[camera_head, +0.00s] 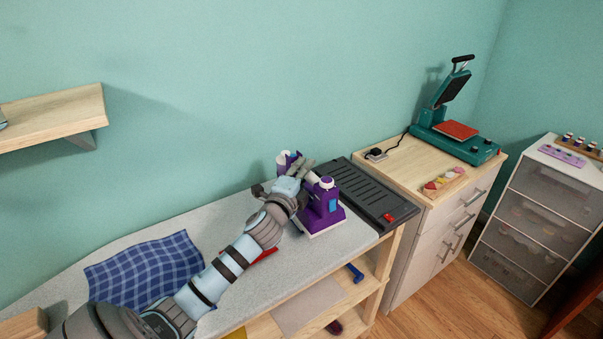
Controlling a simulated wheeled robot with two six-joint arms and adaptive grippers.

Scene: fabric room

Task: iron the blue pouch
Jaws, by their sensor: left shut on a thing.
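A blue checked cloth piece (140,268) lies flat on the grey padded worktop (215,222) at the left; it is the only blue fabric I see, and I cannot tell whether it is the pouch. My left arm crosses in front of its right edge. My left gripper (300,172) is at the worktop's far right, shut on part of a purple and white appliance (320,207). Gripper and arm hide the appliance's middle, so I cannot tell if it is the iron. My right gripper is not in view.
A black slotted panel (352,188) with a red switch lies right of the appliance. A red item (262,257) is partly under my arm. A teal heat press (460,141) stands on the wooden cabinet (405,160). A wooden shelf (50,115) juts from the wall.

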